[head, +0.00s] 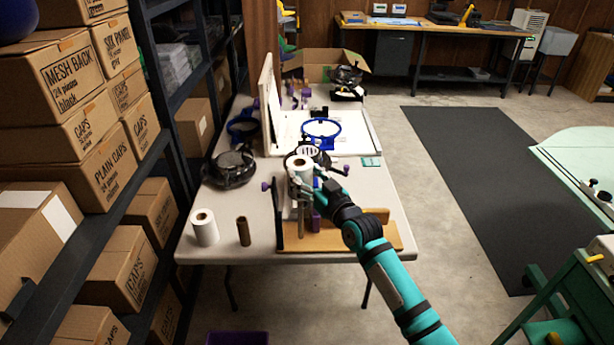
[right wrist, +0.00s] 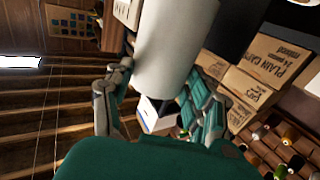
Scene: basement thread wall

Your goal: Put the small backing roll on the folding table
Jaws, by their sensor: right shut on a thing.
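My right gripper (head: 301,174) is shut on a white roll (head: 302,160) with a hollow core, above the middle of the folding table (head: 376,190) in the head view. The roll (right wrist: 175,45) fills the top middle of the right wrist view, between the two fingers (right wrist: 160,105). I take it to be the small backing roll. Its lower part is hidden by the fingers, and I cannot tell its exact height above the table. My left gripper is not in view.
Another white roll (head: 204,228) and a brown tube (head: 243,232) stand at the table's near left. A wooden stand (head: 375,238) sits below my right gripper. Blue hoops (head: 320,130) and a black round device (head: 231,168) lie further back. Shelves with cartons (head: 75,75) stand left.

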